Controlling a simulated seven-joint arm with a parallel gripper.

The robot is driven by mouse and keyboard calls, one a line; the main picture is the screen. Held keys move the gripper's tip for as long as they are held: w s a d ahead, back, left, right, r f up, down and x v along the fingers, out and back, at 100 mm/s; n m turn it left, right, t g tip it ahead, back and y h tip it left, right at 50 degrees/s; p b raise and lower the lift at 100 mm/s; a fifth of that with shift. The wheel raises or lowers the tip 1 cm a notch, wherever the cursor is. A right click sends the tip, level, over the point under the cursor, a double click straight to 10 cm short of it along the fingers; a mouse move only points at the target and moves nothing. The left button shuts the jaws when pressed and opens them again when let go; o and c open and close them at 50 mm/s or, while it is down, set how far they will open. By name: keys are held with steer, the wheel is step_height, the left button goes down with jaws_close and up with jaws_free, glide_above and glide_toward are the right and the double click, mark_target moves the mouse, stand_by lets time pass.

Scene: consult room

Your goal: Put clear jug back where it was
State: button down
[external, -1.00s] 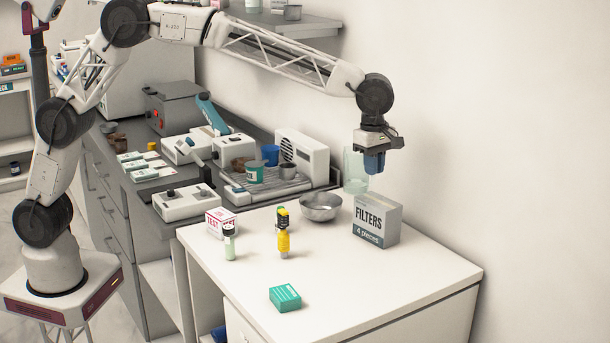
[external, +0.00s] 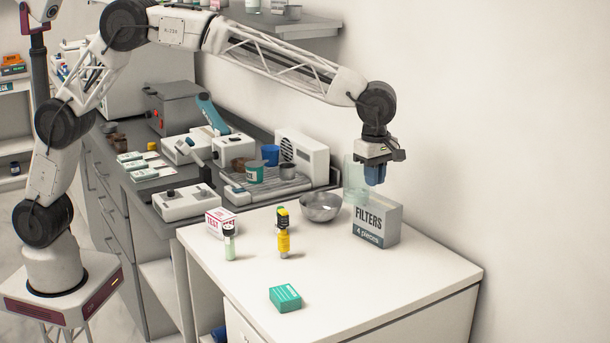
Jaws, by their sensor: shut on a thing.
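The clear jug (external: 353,172) is a pale green, see-through vessel near the back wall. My gripper (external: 374,178) is shut on the jug at its right side and holds it upright. The jug is behind the left part of the filters box (external: 377,222), which hides its lower part, so I cannot tell whether its base touches the table (external: 385,275). The blue fingers are just above the top of the filters box.
A metal bowl (external: 320,207) stands just left of the jug. A test box (external: 221,222), a pale green bottle (external: 229,243), a yellow tool (external: 283,240) and a green box (external: 285,298) stand farther left and forward. The table's right front is clear.

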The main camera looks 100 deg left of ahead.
steer(key=d+f, duration=0.2)
steer(key=d, duration=1.1)
steer(key=shift+w+d+f+m, duration=0.2)
steer(key=shift+w+d+m, duration=0.1)
steer(key=shift+m, duration=0.1)
steer(key=shift+f, duration=2.5)
steer(key=shift+f, duration=2.5)
steer(key=shift+f, duration=0.15)
steer(key=c, duration=1.2)
jaws_free()
